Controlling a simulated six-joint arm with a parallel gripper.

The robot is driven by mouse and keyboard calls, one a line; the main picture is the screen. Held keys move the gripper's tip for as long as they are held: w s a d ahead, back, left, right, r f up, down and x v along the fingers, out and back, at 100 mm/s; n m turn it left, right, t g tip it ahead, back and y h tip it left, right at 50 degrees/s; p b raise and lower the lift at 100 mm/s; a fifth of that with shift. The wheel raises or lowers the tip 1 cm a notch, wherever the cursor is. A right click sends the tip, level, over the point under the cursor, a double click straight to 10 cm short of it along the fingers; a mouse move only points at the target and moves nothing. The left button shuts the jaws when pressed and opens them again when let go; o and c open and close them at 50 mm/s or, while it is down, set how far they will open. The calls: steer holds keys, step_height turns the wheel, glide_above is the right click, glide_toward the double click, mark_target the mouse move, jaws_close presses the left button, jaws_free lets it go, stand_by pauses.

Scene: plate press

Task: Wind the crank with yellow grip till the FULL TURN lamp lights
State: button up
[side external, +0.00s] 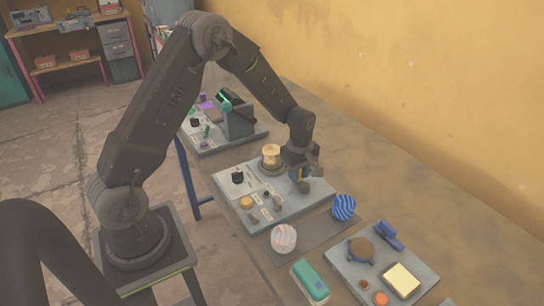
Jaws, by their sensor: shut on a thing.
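My gripper (303,181) points down at the right part of the middle grey plate (308,204). It is shut on what seems to be the crank's grip; the fingers hide most of the grip and the crank arm, so its angle cannot be read. A pale yellow drum (271,154) stands upright on the same plate, just left of the gripper and apart from it. Small fittings and labels sit at the plate's front left. The labels are too small to read, so I cannot tell which is the FULL TURN lamp or whether it is lit.
The middle plate also bears a black knob (238,177) and a yellow button (246,202). Other plates stand behind and at front right. The wall side is clear.

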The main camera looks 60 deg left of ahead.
steer(key=shift+w+d+r, duration=0.1)
steer(key=shift+w, duration=0.6)
steer(key=shift+w+d, duration=0.1)
steer(key=shift+d, duration=0.05)
steer(key=shift+w+d+f, duration=0.2)
steer(key=shift+w, duration=0.1)
steer(key=shift+d+f, duration=0.1)
steer(key=shift+d, duration=0.05)
stand_by(0.4)
steer(key=shift+w+d+f, duration=0.1)
steer(key=shift+w+d, duration=0.1)
steer(key=shift+d, duration=0.2)
